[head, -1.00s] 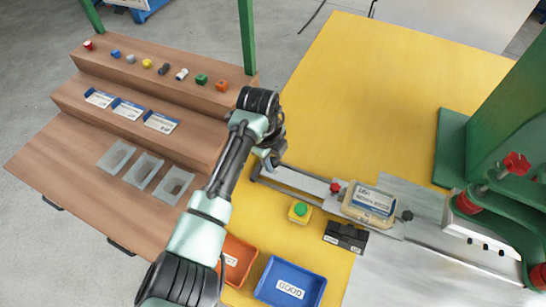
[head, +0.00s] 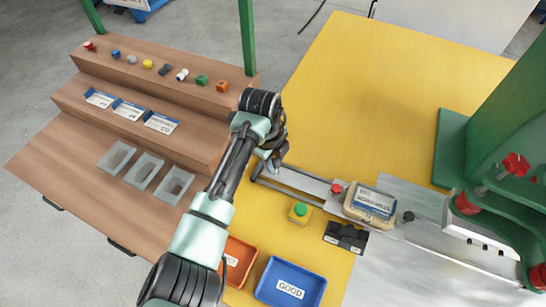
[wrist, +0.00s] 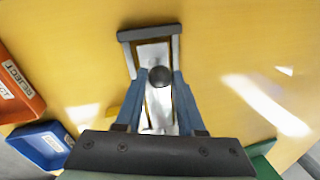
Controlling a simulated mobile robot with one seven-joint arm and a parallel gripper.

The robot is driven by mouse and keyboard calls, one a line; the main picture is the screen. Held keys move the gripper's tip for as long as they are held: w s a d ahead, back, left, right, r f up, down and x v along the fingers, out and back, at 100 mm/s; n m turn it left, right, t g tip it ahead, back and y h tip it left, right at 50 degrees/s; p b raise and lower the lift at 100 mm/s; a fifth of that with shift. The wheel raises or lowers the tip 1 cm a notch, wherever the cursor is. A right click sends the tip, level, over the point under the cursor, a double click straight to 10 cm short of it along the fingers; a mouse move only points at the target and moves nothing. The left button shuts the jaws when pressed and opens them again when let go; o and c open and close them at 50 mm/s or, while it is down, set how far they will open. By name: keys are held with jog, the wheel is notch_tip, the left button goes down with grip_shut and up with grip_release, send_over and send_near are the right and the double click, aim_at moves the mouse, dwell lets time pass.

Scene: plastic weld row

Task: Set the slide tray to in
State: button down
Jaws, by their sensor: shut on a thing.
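The slide tray (head: 318,186) is a grey plate on a rail along the front of the yellow table. It carries a clear box with a white-and-blue label (head: 372,204), with a red knob (head: 337,187) beside it. My gripper (wrist: 160,80) is at the tray's left end, shut on a dark round knob (wrist: 160,76), which shows between the blue fingers in the wrist view. In the head view my arm partly hides the grip (head: 268,160). The tray's right part lies toward the green press (head: 500,130).
A green button on a yellow box (head: 299,210) and a black block (head: 346,237) sit in front of the rail. An orange bin (head: 238,262) and a blue GOOD bin (head: 290,283) stand nearer. The yellow table behind the rail is clear.

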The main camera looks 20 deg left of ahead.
aim_at(341, 189)
jog(key=d+p, duration=0.1)
jog(key=d, duration=0.4)
jog(key=d+p, duration=0.2)
jog(key=d, duration=0.4)
jog(key=d+p, duration=0.2)
jog(key=d, duration=0.4)
jog(key=shift+s+d, duration=0.1)
jog(key=shift+s, duration=0.2)
jog(key=c, duration=0.5)
grip_release()
jog(key=shift+r, duration=0.1)
jog(key=r, duration=0.4)
jog(key=s+r, duration=0.1)
jog(key=r, duration=0.3)
jog(key=s+r+p, duration=0.1)
jog(key=r, duration=0.3)
jog(key=shift+s+a+r, duration=0.2)
jog(key=shift+a+r, duration=0.1)
jog(key=shift+a, duration=0.05)
